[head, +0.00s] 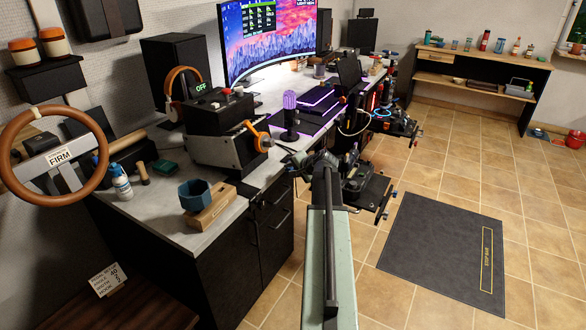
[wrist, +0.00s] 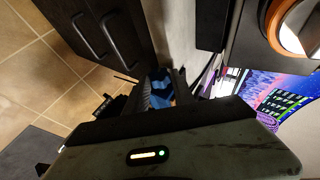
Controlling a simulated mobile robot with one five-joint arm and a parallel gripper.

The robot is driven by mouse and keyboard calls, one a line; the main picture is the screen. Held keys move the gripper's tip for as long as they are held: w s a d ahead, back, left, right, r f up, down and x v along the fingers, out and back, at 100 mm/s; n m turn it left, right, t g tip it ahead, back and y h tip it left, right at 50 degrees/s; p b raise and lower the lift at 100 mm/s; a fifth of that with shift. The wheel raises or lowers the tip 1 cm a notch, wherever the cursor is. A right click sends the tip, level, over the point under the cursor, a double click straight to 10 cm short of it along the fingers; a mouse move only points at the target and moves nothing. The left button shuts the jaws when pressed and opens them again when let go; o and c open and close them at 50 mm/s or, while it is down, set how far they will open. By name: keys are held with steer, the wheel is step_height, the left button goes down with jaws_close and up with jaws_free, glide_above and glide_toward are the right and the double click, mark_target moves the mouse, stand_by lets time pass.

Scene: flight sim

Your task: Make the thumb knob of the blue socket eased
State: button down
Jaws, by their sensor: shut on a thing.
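My gripper (wrist: 160,92) is shut on a small blue part (wrist: 161,88) that looks like the thumb knob, low in front of the dark drawers. The fingers cover much of it, and I cannot tell how far it is turned. In the head view my gripper (head: 298,158) is at the desk's front edge, at the far end of my pale green arm. The blue socket is not clearly made out there. A black clamp mount (head: 367,188) with small coloured knobs shows right of my arm, partly hidden by it.
The grey desk (head: 150,215) carries a throttle box with an orange-knobbed lever (head: 255,133) and a blue hexagonal cup (head: 194,194). Black drawers (head: 270,225) stand below. Another clamp mount (head: 396,125) is farther back. The tiled floor and dark mat (head: 440,250) are clear at right.

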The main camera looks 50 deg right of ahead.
steer(key=c, duration=1.1)
jaws_free()
steer(key=shift+o, duration=0.2)
steer(key=p+v, duration=0.4)
steer(key=v, duration=0.3)
steer(key=shift+s+r+p, duration=0.2)
steer(key=shift+s+p, duration=0.1)
